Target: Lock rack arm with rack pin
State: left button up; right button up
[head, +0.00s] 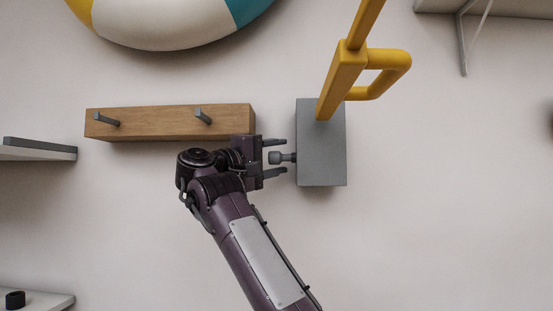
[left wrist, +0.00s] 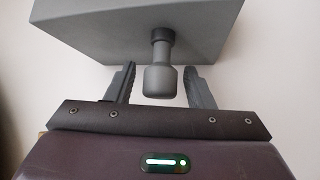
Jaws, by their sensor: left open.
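The rack pin (head: 282,157) is a dark grey knob on a short stem. It sticks out of the left side of a grey box (head: 322,160) on the wall. The yellow rack arm (head: 341,80) rises from the box, tilted up to the right, with a looped handle (head: 392,75). My left gripper (head: 275,158) is open, with its fingers on either side of the pin knob, apart from it. In the left wrist view the pin (left wrist: 160,80) hangs between the two open fingers (left wrist: 160,86), below the box (left wrist: 100,30). My right gripper is not in view.
A wooden peg board (head: 160,122) with two pegs is on the wall just behind my left gripper. A ring float (head: 165,22) hangs above. Shelves (head: 40,150) stand at the left edge, and another (head: 490,8) at the upper right.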

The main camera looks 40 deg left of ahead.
pick_arm(q)
jog(key=s+f+b, duration=0.1)
jog(key=s+b, duration=0.2)
jog(key=s, duration=0.4)
jog(key=shift+s+a+f, duration=0.25)
jog(key=shift+a, duration=0.2)
